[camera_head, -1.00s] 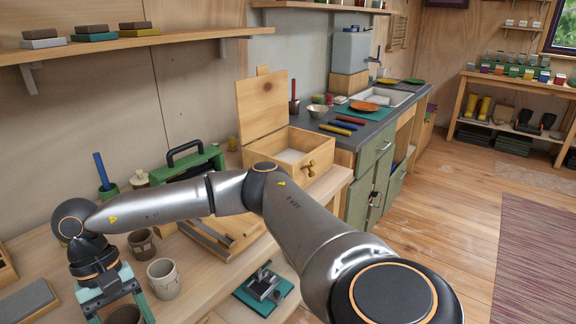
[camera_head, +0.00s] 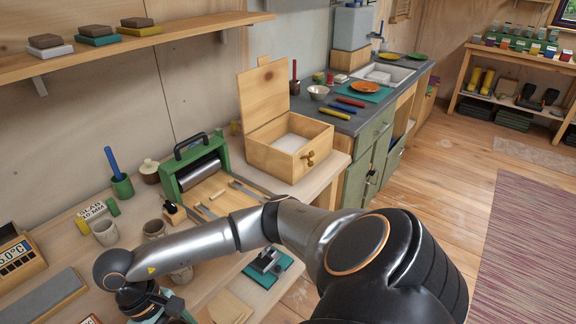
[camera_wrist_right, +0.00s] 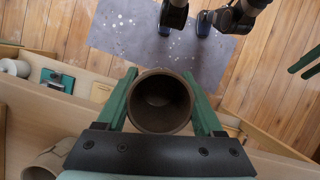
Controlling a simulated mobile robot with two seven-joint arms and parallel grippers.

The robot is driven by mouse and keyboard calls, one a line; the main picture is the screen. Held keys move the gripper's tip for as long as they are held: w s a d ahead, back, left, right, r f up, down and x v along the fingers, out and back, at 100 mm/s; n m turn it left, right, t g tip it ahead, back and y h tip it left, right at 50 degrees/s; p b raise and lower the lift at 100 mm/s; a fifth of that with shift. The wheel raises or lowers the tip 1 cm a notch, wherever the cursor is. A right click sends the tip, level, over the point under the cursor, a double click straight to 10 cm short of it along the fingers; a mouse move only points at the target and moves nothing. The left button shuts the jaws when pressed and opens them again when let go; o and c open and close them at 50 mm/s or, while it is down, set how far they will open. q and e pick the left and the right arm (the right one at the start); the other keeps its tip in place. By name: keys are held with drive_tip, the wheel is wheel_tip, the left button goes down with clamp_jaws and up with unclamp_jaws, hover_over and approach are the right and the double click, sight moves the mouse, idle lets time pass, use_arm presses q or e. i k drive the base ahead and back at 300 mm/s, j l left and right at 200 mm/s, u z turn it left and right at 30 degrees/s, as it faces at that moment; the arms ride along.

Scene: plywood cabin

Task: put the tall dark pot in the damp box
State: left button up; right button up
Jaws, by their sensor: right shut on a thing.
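The dark brown pot (camera_wrist_right: 160,122) sits between the green fingers of my right gripper (camera_wrist_right: 160,75) in the right wrist view, its round mouth facing the camera. The gripper is shut on it. Two green prongs of my left gripper (camera_wrist_right: 306,66) show apart at the right wrist view's edge.
A green slab roller (camera_head: 168,177) stands just left of the box. Several lighter cups, one of them a beige cup (camera_head: 104,233), stand on the bench near my right arm. A teal-based tool (camera_head: 268,266) lies at the bench front. A shelf (camera_head: 190,40) hangs above.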

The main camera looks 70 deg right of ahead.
sight(299, 146)
drive_tip(key=k+l, duration=0.1)
drive_tip(key=l, duration=0.4)
drive_tip(key=k+l, duration=0.1)
drive_tip(key=l, duration=0.4)
drive_tip(key=k+l, duration=0.1)
drive_tip(key=l, duration=0.4)
drive_tip(key=k+l, duration=0.1)
drive_tip(key=l, duration=0.4)
drive_tip(key=k+l, duration=0.1)
drive_tip(key=l, duration=0.85)
drive_tip(key=k, duration=0.05)
